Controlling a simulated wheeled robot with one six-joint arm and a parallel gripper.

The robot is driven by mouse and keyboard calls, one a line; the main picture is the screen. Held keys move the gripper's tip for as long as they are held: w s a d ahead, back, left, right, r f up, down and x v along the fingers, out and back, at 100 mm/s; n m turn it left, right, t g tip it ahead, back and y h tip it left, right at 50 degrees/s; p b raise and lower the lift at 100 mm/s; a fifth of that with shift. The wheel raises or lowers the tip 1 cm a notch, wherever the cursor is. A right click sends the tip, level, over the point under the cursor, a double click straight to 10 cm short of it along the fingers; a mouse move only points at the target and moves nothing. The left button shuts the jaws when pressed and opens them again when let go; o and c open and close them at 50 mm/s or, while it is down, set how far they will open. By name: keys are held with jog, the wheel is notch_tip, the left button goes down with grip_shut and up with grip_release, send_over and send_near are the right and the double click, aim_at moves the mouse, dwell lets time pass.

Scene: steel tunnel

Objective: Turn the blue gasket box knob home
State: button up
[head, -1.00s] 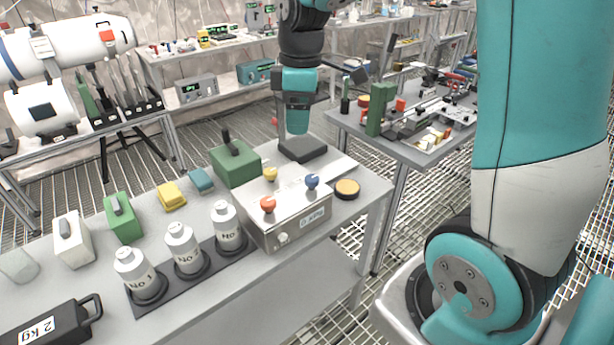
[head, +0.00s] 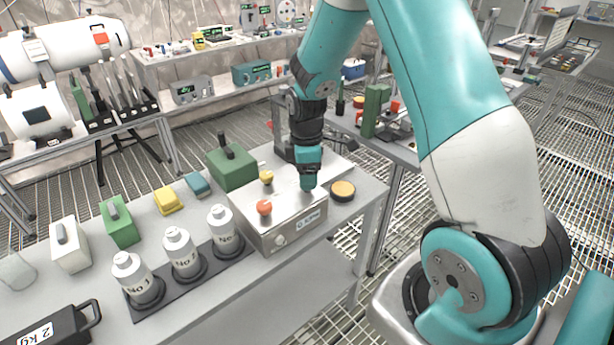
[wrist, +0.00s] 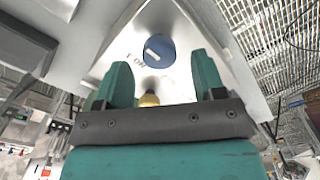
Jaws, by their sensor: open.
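The steel box (head: 283,228) stands on the near bench and carries several coloured knobs. The blue knob (wrist: 159,47) shows in the wrist view as a round disc with a short white mark towards its lower left, and lettering on the plate beside it. In the head view my gripper hides this knob. My gripper (head: 308,184) points down over the right side of the box top. In the wrist view its two teal fingers (wrist: 162,70) are apart with nothing held, and the blue knob lies just beyond the tips, between their lines. Contact cannot be told.
A red knob (head: 264,207) and a yellow knob (head: 267,177) stand on the same box. A yellow-topped black button (head: 342,190) sits right of it. White bottles (head: 183,252) stand in a rack at left. A green block (head: 232,168) stands behind the box.

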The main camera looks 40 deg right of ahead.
jog(key=shift+f, duration=0.95)
jog(key=shift+c, duration=0.2)
jog(key=c, duration=0.9)
jog(key=shift+m, duration=0.3)
